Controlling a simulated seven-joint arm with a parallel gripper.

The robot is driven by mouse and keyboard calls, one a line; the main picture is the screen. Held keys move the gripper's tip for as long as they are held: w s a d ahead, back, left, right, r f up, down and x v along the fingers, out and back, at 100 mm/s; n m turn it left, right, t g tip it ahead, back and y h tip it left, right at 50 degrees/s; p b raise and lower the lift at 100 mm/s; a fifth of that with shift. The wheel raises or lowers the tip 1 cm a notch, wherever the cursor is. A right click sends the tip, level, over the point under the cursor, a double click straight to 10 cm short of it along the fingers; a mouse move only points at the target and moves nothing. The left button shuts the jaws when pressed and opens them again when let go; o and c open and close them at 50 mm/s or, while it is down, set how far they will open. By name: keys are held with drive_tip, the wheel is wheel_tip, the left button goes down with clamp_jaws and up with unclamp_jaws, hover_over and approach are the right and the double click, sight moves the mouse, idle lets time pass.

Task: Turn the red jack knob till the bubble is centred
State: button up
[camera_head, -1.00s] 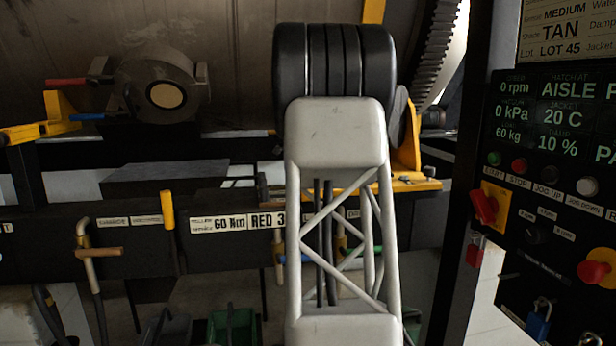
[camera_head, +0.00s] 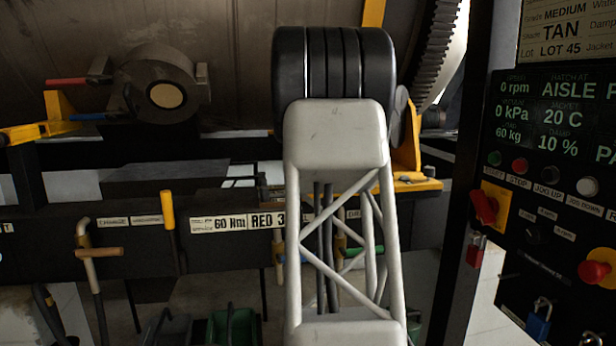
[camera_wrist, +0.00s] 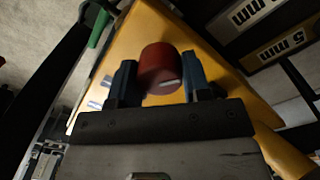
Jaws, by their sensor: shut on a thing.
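The red jack knob (camera_wrist: 158,66) shows in the wrist view, a round dark-red knob with a pale mark near its lower right edge. It sits over a yellow bracket or plate (camera_wrist: 132,48). My gripper (camera_wrist: 157,78) has one dark blue-grey finger on each side of the knob and is shut on it. In the head view my own arm covers the middle, so the knob and gripper are hidden there. No bubble or level can be made out in either view.
In the head view a dark control panel (camera_head: 550,230) with buttons and padlocks stands at right. A dark beam (camera_head: 130,250) carries tools at left. Yellow brackets (camera_head: 45,130) and the large drum (camera_head: 200,30) lie behind. Labels marked in mm (camera_wrist: 280,50) lie near the gripper.

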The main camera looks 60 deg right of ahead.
drive_tip(key=n, duration=0.3)
drive_tip(key=shift+n, duration=0.3)
drive_tip(key=n, duration=0.3)
drive_tip(key=shift+n, duration=0.3)
drive_tip(key=n, duration=0.6)
drive_tip(key=shift+n, duration=0.3)
drive_tip(key=o, duration=0.9)
drive_tip(key=shift+r, duration=0.15)
drive_tip(key=shift+a+r, duration=0.15)
drive_tip(key=shift+r, duration=3.65)
